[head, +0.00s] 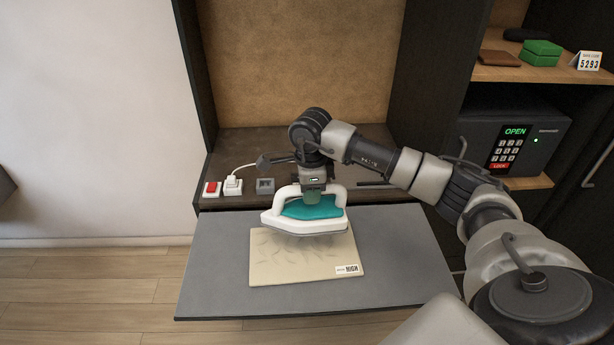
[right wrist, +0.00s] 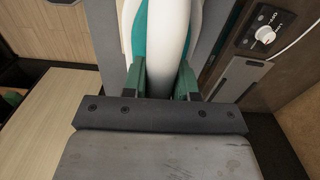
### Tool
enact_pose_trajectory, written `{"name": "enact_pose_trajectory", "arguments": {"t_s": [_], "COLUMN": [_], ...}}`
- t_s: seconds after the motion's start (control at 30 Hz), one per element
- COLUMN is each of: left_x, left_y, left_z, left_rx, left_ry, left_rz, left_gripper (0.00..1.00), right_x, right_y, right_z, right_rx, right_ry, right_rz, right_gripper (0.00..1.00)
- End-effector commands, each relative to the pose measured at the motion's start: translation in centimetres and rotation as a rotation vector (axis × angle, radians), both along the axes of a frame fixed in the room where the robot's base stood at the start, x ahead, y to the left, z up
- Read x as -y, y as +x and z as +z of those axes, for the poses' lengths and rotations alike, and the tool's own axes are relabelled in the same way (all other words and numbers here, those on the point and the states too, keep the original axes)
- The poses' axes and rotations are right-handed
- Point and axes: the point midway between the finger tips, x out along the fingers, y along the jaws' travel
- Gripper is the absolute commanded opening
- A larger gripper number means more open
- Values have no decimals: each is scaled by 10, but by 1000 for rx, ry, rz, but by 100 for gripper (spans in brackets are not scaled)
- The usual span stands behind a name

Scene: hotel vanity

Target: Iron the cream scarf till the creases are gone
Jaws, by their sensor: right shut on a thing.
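The cream scarf (head: 300,262) lies flat on the grey ironing board (head: 400,270). Creases show on its left and upper part, and a small label reading HIGH (head: 348,269) is at its lower right corner. The white and teal iron (head: 300,226) is over the scarf's far edge; I cannot tell whether its sole touches the cloth. My right gripper (head: 313,190) is shut on the iron's handle from above. In the right wrist view, the green fingers (right wrist: 162,82) are on either side of the white handle (right wrist: 165,50). My left gripper is out of view.
Behind the board, a dark shelf (head: 270,140) holds a red switch (head: 212,188), a white plug (head: 233,185) and a grey block (head: 265,186). A safe (head: 515,140) reading OPEN stands at right. A dial panel (right wrist: 264,32) shows in the right wrist view. The board's left side is clear.

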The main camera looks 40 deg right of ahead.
Motion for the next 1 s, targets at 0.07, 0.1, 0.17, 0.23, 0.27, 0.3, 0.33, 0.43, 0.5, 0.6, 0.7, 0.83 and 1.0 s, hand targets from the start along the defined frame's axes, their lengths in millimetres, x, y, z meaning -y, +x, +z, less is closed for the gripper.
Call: {"name": "enact_pose_trajectory", "arguments": {"t_s": [0.07,0.1,0.17,0.23,0.27,0.3,0.33,0.43,0.5,0.6,0.7,0.83,1.0], "left_x": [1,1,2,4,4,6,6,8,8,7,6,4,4], "left_y": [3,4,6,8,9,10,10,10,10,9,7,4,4], "left_z": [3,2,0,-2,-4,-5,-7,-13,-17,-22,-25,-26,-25], "left_rx": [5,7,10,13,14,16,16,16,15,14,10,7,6], "left_ry": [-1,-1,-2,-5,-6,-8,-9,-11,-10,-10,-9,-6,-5], "left_rz": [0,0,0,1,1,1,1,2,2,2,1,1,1], "left_gripper": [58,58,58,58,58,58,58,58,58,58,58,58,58], "right_x": [0,0,0,0,0,0,0,0,0,0,0,0,0], "right_y": [-1,-1,-1,-1,-1,-1,-1,-1,-1,-1,-1,-1,-1], "right_z": [3,1,-2,-6,-8,-11,-14,-24,-31,-40,-46,-48,-48], "right_rx": [7,7,7,7,7,6,6,6,6,5,6,7,7], "right_ry": [0,0,0,0,0,0,0,1,1,1,0,0,0], "right_rz": [-6,-8,-8,-8,-8,-7,-7,-7,-6,-6,-6,-6,-6], "right_gripper": [0,0,0,0,0,0,0,0,0,0,0,0,0]}}
